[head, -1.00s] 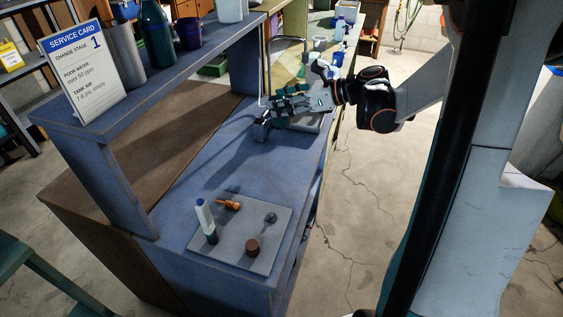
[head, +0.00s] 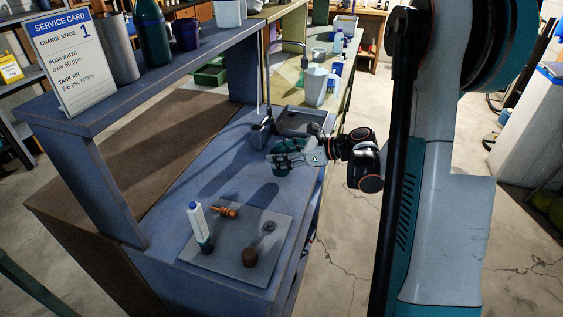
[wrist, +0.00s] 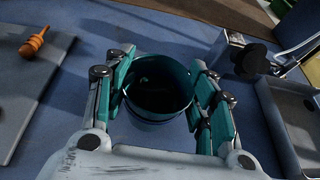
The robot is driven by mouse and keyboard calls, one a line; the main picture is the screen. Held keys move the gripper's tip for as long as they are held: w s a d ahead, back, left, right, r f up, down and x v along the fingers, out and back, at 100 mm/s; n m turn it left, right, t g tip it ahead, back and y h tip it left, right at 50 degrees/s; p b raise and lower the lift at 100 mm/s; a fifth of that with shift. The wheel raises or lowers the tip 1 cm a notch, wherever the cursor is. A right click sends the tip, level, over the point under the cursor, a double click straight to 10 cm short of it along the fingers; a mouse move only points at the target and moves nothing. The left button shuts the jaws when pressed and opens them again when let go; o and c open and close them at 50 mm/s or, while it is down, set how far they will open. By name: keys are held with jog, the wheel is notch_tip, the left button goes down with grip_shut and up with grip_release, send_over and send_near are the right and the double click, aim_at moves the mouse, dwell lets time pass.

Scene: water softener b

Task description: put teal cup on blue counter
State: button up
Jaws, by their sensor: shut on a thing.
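The teal cup (wrist: 158,88) is upright between my gripper's two fingers in the wrist view, its open dark mouth facing the camera. My gripper (head: 288,155) is shut on it, with a finger against each side. In the head view the fingers cover most of the cup (head: 281,170). The blue counter (head: 222,178) lies below the cup. I cannot tell whether the cup's base touches the counter or is slightly above it.
A sink with a tap (head: 300,122) is just behind my gripper. Counter left of the gripper is clear.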

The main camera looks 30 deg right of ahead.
jog(key=shift+f, duration=0.95)
jog(key=shift+r, duration=0.1)
jog(key=o, duration=0.7)
jog(key=shift+f+b, duration=0.2)
jog(key=shift+b, duration=0.15)
jog(key=o, duration=0.4)
jog(key=shift+o, duration=0.2)
jog(key=shift+r, duration=0.2)
jog(key=shift+s+d+r+p, duration=0.15)
jog(key=shift+d+p, duration=0.05)
jog(key=shift+p, duration=0.15)
jog(key=p+v, duration=0.2)
jog(key=v, duration=0.9)
jog(key=shift+s+p, duration=0.2)
jog(key=shift+p, duration=0.2)
